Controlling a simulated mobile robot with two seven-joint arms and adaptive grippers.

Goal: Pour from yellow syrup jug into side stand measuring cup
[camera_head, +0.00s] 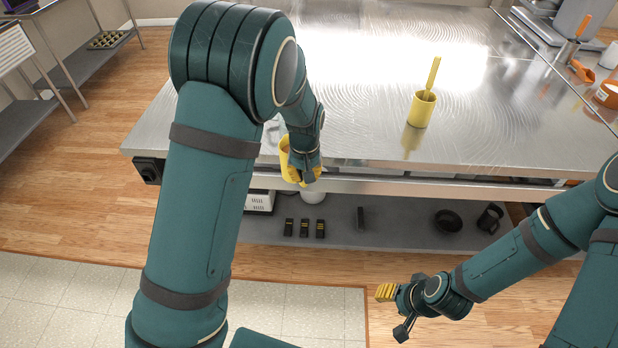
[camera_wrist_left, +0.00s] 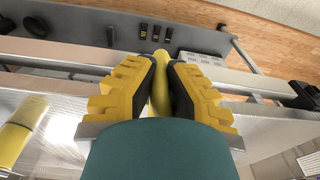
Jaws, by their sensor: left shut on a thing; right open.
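A yellow jug (camera_head: 285,160) is at the front edge of the steel table in the head view, partly hidden by my left arm. My left gripper (camera_head: 303,173) is shut on it. In the left wrist view the yellow fingers of my left gripper (camera_wrist_left: 160,80) close on a yellow part of the jug (camera_wrist_left: 159,95). A clear, glass-like thing (camera_head: 271,131) shows just behind the jug, mostly hidden by my arm; I cannot tell for sure whether it is the measuring cup. My right gripper (camera_head: 395,312) is open and empty, low in front of the table.
A yellow container (camera_head: 421,112) with a yellow utensil (camera_head: 432,75) stands upright on the steel table (camera_head: 360,130). The table between it and my left arm is clear. The lower shelf (camera_head: 390,222) holds black items and a mug (camera_head: 490,217). Orange-and-white items (camera_head: 608,94) sit far right.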

